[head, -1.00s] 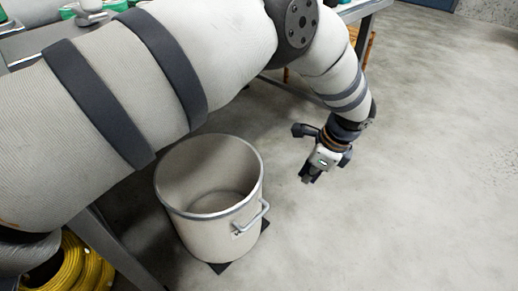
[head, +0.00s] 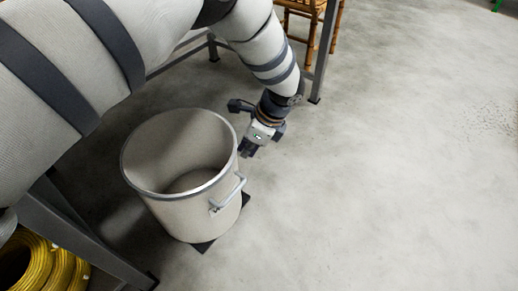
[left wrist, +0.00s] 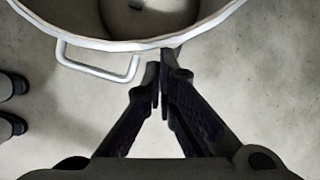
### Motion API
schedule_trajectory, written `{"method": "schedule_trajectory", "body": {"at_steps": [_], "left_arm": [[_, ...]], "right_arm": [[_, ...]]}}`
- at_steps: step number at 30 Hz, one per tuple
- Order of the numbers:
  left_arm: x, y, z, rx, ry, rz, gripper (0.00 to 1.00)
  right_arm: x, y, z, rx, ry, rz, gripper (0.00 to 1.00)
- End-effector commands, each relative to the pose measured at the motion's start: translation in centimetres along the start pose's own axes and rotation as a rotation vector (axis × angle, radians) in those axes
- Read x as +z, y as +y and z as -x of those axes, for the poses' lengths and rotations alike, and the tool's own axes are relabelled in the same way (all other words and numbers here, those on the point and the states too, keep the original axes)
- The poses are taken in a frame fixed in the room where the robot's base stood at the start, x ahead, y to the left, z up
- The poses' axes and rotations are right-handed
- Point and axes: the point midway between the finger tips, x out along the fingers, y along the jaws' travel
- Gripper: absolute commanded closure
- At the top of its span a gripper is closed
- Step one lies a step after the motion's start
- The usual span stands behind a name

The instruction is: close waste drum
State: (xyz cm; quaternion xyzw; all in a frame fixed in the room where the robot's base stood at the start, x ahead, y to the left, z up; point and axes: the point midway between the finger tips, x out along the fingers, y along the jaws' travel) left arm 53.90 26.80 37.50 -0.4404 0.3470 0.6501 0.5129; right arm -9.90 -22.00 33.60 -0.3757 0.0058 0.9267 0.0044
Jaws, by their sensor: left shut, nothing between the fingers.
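The waste drum (head: 178,212) is a pale, open-topped cylinder with a metal rim and a side handle (head: 228,193). It stands on the floor on a dark base, and its inside looks empty. No lid shows on it. My left gripper (head: 245,152) is shut and empty, just right of the drum's rim in the head view. In the left wrist view, the shut fingertips (left wrist: 161,88) point toward the drum's rim (left wrist: 150,43), with the handle (left wrist: 98,60) to their left. Whether they touch the rim I cannot tell. My right gripper is not in view.
A grey metal table frame (head: 75,235) stands left of the drum, with a coil of yellow hose (head: 50,265) at the lower left. A wooden stool (head: 305,20) stands behind at the top. The concrete floor (head: 400,180) to the right is clear.

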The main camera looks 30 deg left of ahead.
Motion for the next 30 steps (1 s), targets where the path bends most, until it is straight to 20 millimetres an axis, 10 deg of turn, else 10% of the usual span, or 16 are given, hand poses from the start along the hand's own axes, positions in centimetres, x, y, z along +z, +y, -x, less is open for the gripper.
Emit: {"method": "schedule_trajectory", "body": {"at_steps": [11, 30], "left_arm": [[0.4, 0.0, -0.1, 0.001, 0.000, 0.001, 1.00], [8.8, -2.9, -3.5, 0.002, -0.002, 0.000, 1.00]], "right_arm": [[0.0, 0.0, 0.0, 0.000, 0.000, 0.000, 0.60], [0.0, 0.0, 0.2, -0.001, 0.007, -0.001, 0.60]]}}
